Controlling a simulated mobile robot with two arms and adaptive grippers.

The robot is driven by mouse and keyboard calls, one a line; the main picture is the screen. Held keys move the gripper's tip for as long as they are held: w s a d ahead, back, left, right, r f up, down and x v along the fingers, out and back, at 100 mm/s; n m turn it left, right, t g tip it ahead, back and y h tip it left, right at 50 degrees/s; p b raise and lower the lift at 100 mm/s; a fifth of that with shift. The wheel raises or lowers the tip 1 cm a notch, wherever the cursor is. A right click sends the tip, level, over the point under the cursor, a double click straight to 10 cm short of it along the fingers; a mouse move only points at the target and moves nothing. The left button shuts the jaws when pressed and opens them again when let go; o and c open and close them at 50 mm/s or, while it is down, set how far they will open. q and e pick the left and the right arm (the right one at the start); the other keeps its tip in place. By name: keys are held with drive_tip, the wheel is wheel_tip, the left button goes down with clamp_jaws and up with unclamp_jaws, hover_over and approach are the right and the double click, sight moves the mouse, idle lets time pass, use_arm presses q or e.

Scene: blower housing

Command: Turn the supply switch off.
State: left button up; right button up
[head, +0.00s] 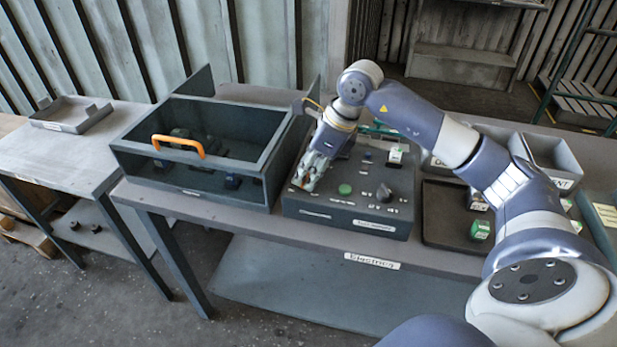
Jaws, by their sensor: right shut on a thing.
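A dark grey control box (345,222) stands on the bench's front edge in the middle of the head view. My right gripper (305,180) reaches down onto the left part of its top and is shut on a small part there, which looks like the supply switch. The fingers hide the switch, so its position cannot be told. To the right on the same panel are a green button (345,189) and a dark rotary knob (384,193). My left gripper is not in view.
An open-topped dark housing with an orange handle (179,145) stands left of the box. A black tray (448,215) with small green-and-white parts and grey bins (552,160) lie to the right. A side table (60,150) holds a shallow tray (70,113).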

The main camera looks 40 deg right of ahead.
drive_tip(key=n+g+y+b, duration=0.1)
drive_tip(key=n, duration=0.3)
drive_tip(key=shift+w, duration=0.2)
drive_tip(key=shift+n+g, duration=1)
drive_tip(key=shift+n, duration=1.2)
drive_tip(key=shift+d, duration=0.1)
drive_tip(key=o, duration=1)
drive_tip(key=shift+o, duration=0.2)
drive_tip(key=v, duration=1.2)
drive_tip(key=shift+d+f, duration=0.1)
